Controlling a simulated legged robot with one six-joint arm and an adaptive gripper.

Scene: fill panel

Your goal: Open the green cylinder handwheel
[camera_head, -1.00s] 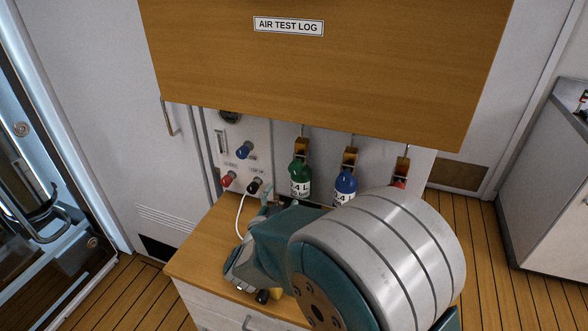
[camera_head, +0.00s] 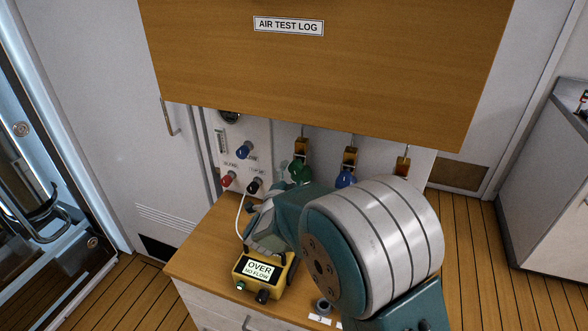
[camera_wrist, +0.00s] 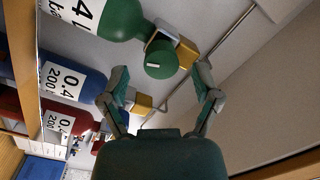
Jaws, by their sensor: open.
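My gripper (camera_wrist: 160,72) is open. Its two fingers appear on either side of the handwheel in the wrist view; I see no clear contact and cannot judge the depth. In the head view my arm hides much of the cylinders and the fingers.
The blue cylinder (camera_wrist: 66,78) and red cylinder (camera_wrist: 52,115) sit beside the green one, with a brass valve (camera_wrist: 139,103) close to the left finger. A yellow meter (camera_head: 264,276) reading "OVER NO FLOW" is on the cabinet top (camera_head: 199,252). A wooden board (camera_head: 320,75) overhangs the panel.

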